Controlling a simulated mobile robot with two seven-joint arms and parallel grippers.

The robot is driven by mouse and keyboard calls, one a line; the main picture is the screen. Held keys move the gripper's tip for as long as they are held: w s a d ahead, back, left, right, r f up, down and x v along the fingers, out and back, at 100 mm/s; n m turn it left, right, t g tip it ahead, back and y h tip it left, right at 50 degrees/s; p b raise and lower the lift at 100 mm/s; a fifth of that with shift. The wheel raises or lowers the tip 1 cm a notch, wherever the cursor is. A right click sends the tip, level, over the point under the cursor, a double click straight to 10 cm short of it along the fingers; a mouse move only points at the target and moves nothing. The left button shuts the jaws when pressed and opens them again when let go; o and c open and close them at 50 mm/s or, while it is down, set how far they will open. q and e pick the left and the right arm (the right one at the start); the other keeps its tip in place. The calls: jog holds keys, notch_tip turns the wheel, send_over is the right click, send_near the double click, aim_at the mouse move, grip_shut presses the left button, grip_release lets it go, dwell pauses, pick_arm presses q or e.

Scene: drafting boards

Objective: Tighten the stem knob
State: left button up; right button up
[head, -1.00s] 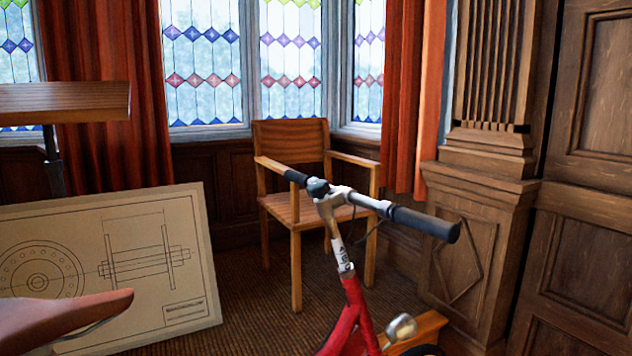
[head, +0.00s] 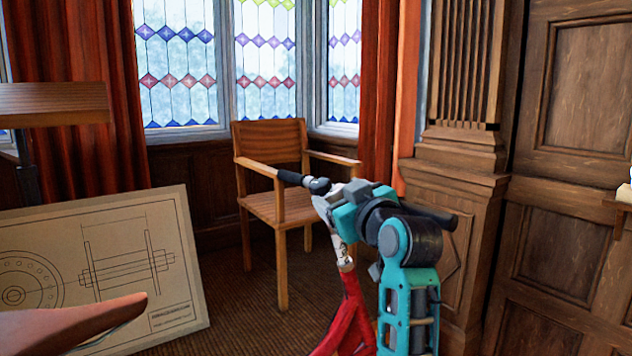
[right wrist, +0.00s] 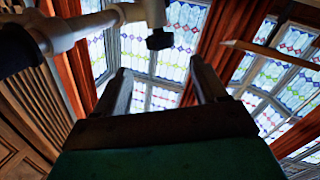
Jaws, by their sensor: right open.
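The bike's red frame (head: 345,318) rises to a pale stem and a handlebar with black grips (head: 290,177). My right gripper (head: 338,203) is at the stem, its arm covering much of the right half of the handlebar. In the right wrist view, a small black stem knob (right wrist: 159,40) hangs on the silver stem (right wrist: 154,12). My right gripper (right wrist: 161,75) is open there, its two dark fingers apart, with the knob appearing just beyond and between the tips. No contact shows. The knob cannot be made out in the head view. My left gripper is not in view.
A wooden armchair (head: 270,203) stands behind the bike. A drawing board (head: 185,210) leans at the left, with the bike's brownish saddle (head: 75,322) in front of it. A wood-panelled wall (head: 570,150) closes the right side.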

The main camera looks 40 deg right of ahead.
aim_at(315, 181)
jog(key=p+x, duration=0.1)
jog(key=x, duration=1.1)
jog(key=shift+w+f, duration=0.1)
jog(key=c, duration=1)
jog(key=shift+o, duration=0.2)
